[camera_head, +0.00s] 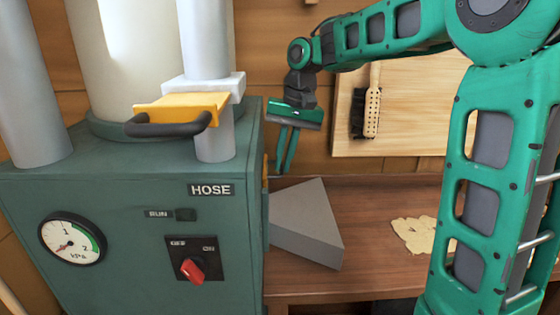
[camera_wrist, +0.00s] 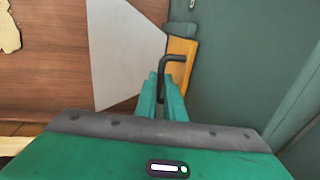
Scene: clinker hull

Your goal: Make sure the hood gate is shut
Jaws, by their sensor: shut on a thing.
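A yellow gate plate (camera_wrist: 184,50) with a dark bent handle (camera_wrist: 172,59) shows in the wrist view, between the grey hood (camera_wrist: 122,50) and the green cabinet. I take it to be the hood gate. My gripper (camera_wrist: 165,84) is shut on the handle, its fingers covering the handle's lower part. In the head view my gripper (camera_head: 283,170) points down beside the cabinet's right side. There only a yellow sliver (camera_head: 265,165) of that gate shows, mostly hidden by the cabinet. I cannot tell how far the plate is pushed in.
Another yellow gate (camera_head: 190,106) with a black handle sits on the pipe above the HOSE label of the green cabinet (camera_head: 130,215). The grey wedge-shaped hood (camera_head: 306,222) stands on the wooden bench (camera_head: 375,270). A brush (camera_head: 372,100) hangs on the board behind. Pale shavings (camera_head: 415,233) lie right.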

